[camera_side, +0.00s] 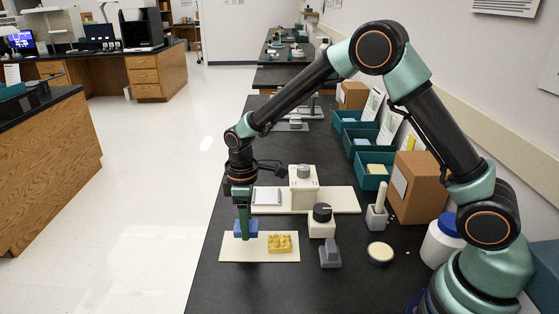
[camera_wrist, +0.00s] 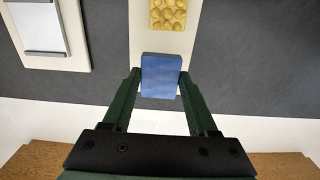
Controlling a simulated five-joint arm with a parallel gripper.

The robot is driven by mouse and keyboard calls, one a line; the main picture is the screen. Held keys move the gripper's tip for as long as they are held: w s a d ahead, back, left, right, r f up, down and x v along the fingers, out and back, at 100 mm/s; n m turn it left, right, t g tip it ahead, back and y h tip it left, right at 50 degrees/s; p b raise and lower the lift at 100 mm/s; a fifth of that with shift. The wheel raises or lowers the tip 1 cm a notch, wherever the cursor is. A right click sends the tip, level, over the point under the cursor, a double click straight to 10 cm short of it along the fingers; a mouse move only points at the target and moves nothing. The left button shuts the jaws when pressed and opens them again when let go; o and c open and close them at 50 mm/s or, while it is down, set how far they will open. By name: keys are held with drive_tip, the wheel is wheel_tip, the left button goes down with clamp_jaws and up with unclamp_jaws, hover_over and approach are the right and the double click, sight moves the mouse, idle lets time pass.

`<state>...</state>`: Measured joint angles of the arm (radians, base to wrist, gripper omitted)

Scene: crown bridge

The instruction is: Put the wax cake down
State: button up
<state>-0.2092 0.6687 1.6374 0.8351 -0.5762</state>
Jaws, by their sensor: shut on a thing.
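A blue block, which I take as the wax cake (camera_side: 252,228), is between the green fingers of my gripper (camera_side: 243,236). It also shows in the wrist view (camera_wrist: 161,76), with one finger of my gripper (camera_wrist: 161,84) against each side. The block is over the left part of a cream mat (camera_side: 233,254). I cannot tell whether it touches the mat. A yellow bumpy block (camera_side: 280,243) lies on the mat just to the right, and in the wrist view (camera_wrist: 168,14) it is beyond the blue block.
A cream board (camera_side: 345,200) with a notepad (camera_side: 267,195) lies behind. A black-knobbed device (camera_side: 322,222), a grey stand (camera_side: 330,254) and a round dish (camera_side: 380,253) stand to the right. The dark table's left edge is close to the mat.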

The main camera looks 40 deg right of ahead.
sight(248, 245)
drive_tip(key=shift+f, duration=2.2)
drive_tip(key=shift+f, duration=0.1)
drive_tip(key=o, duration=1.4)
